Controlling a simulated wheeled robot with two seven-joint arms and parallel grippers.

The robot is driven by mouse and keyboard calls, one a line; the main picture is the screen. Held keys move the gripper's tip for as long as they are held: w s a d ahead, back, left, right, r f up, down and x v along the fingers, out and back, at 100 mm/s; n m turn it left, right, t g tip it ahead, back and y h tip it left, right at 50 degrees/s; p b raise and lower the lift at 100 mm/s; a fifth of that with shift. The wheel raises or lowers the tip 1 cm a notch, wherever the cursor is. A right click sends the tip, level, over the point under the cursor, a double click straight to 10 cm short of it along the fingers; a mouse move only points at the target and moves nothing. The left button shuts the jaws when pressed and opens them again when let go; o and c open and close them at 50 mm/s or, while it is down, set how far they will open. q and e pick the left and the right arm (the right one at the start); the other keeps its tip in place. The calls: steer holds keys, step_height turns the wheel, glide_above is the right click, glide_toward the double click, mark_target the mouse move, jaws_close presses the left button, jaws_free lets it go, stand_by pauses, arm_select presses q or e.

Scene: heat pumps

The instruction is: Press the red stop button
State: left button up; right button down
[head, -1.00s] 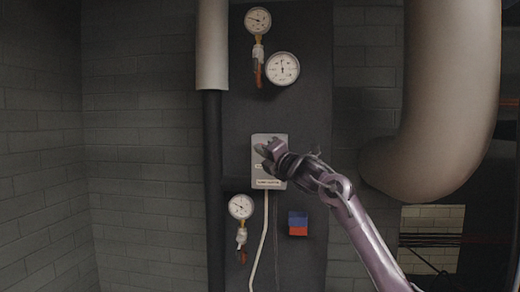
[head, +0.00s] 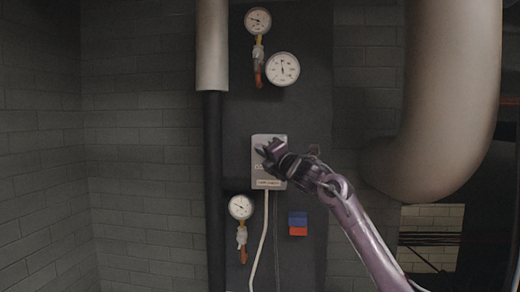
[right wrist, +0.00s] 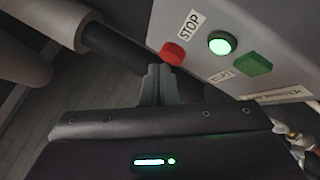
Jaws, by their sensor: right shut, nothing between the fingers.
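The grey control box (head: 268,142) is mounted on the dark panel, with my right gripper (head: 264,153) in front of it. In the right wrist view the box (right wrist: 285,30) carries the red stop button (right wrist: 173,54) beside a STOP label (right wrist: 190,25). A lit green lamp (right wrist: 221,43) and a green button (right wrist: 253,64) sit farther along it. My right gripper (right wrist: 161,72) is shut and empty, its fingertips right at the red button's lower edge. I cannot tell whether they touch it. In the head view the gripper hides the buttons. My left gripper is not in view.
Pressure gauges (head: 283,69) are above the box and another gauge (head: 241,207) is below left. A pale cable (head: 263,235) hangs from the box. A blue and red block (head: 298,222) is below right. Large pipes (head: 452,95) flank the panel.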

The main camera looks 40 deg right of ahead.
steer(key=shift+w+d+p, duration=0.2)
steer(key=shift+d+p, duration=0.05)
steer(key=shift+p, duration=0.1)
stand_by(0.6)
steer(key=shift+s+a+b, duration=0.5)
steer(key=shift+a+b, duration=0.1)
steer(key=shift+b, duration=0.1)
steer(key=s+a+b, duration=0.1)
steer(key=a, duration=0.1)
steer(key=s+a+b, duration=0.2)
